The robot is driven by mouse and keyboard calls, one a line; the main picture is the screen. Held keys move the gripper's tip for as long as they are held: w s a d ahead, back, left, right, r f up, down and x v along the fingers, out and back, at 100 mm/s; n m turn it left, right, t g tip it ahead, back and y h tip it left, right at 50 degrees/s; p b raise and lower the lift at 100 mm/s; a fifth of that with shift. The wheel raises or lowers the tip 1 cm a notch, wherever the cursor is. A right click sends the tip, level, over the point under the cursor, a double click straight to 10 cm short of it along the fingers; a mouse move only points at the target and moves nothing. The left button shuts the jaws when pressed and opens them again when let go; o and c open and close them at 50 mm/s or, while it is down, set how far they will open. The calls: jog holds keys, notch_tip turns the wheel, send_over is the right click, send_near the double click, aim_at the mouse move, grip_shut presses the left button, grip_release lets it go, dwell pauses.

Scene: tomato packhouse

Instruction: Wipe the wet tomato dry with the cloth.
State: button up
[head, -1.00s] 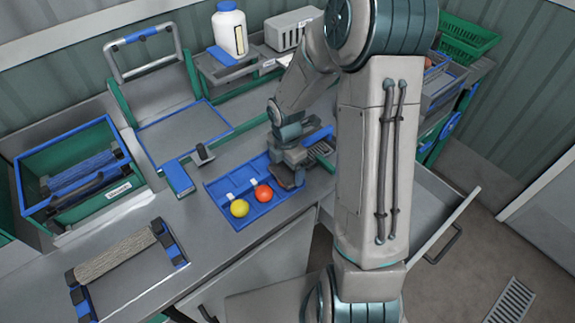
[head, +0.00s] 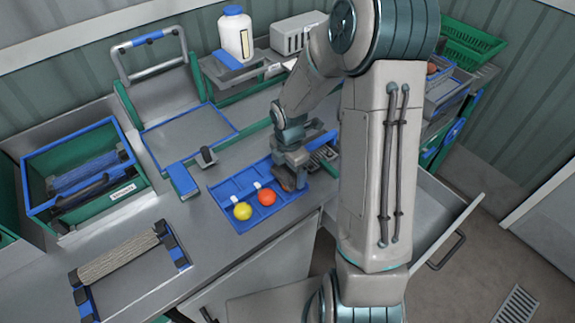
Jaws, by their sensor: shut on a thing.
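A blue divided tray (head: 225,190) lies on the grey bench in the head view. A yellow tomato (head: 242,211) and a red-orange tomato (head: 267,197) sit side by side in its front compartments. My gripper (head: 290,184) is low over the right end of the tray, to the right of the red-orange tomato. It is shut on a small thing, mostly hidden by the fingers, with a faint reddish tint. I cannot tell what it is. I cannot make out a cloth for certain, nor which tomato is wet.
A green crate with blue rim (head: 72,152) stands at left. A roller frame (head: 118,253) lies at the front left. A white bottle (head: 236,35) and a grey box (head: 298,32) stand at the back. An open drawer (head: 432,200) juts out at right.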

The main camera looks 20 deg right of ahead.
jog(key=shift+s+d, duration=0.3)
jog(key=shift+s, duration=0.5)
jog(key=shift+s+d, duration=0.3)
jog(key=shift+s, duration=0.45)
jog(key=shift+w+a+p, duration=0.1)
jog(key=shift+w+a, duration=0.2)
jog(key=shift+w, duration=0.4)
jog(key=shift+w+a+p, duration=0.15)
jog(key=shift+w+a, duration=0.15)
jog(key=shift+w, duration=0.45)
jog(key=shift+w+a+p, duration=0.1)
jog(key=shift+w+a, duration=0.2)
jog(key=shift+w, duration=0.4)
jog(key=shift+s+d, duration=0.1)
jog(key=shift+s, duration=0.05)
jog(key=shift+s+d+p, duration=0.1)
jog(key=shift+s+d, duration=0.15)
jog(key=shift+s, duration=0.35)
jog(key=shift+s+d+p, duration=0.15)
jog(key=shift+s+d, duration=0.15)
jog(key=shift+s, duration=0.35)
jog(key=shift+s+d+p, duration=0.1)
jog(key=shift+s+d, duration=0.15)
jog(key=shift+s, duration=0.35)
jog(key=shift+w+a, duration=0.3)
jog(key=shift+w, duration=0.4)
jog(key=shift+w+a, duration=0.25)
jog(key=shift+w, duration=0.4)
jog(key=shift+w+a, duration=0.3)
jog(key=shift+w, duration=0.4)
